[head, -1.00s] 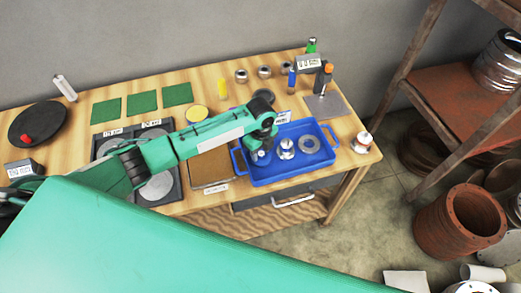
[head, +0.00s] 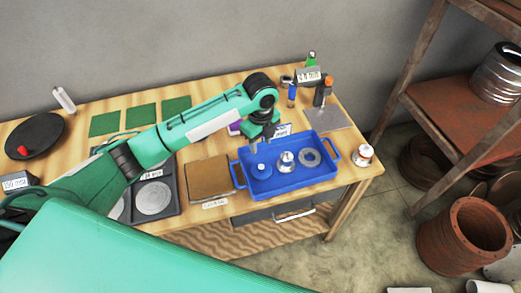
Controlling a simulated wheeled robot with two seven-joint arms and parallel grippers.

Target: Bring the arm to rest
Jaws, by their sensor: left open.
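My left arm reaches in from the left over the workbench (head: 215,214), its green links raised and bent at the dark elbow. My left gripper (head: 262,143) hangs down over the back-left part of the blue tray (head: 290,189). It is open, and I see nothing between its fingers. Below it in the tray lies a small bluish round part (head: 258,171). A silver flanged part (head: 287,161) and a flat metal ring (head: 310,157) lie to its right, clear of the gripper. My right gripper is not in view.
A brown board (head: 210,178) and a dark tray with metal discs (head: 154,197) are left of the blue tray. A rusty shelf (head: 462,120) stands further right. Several green mats lie behind my arm.

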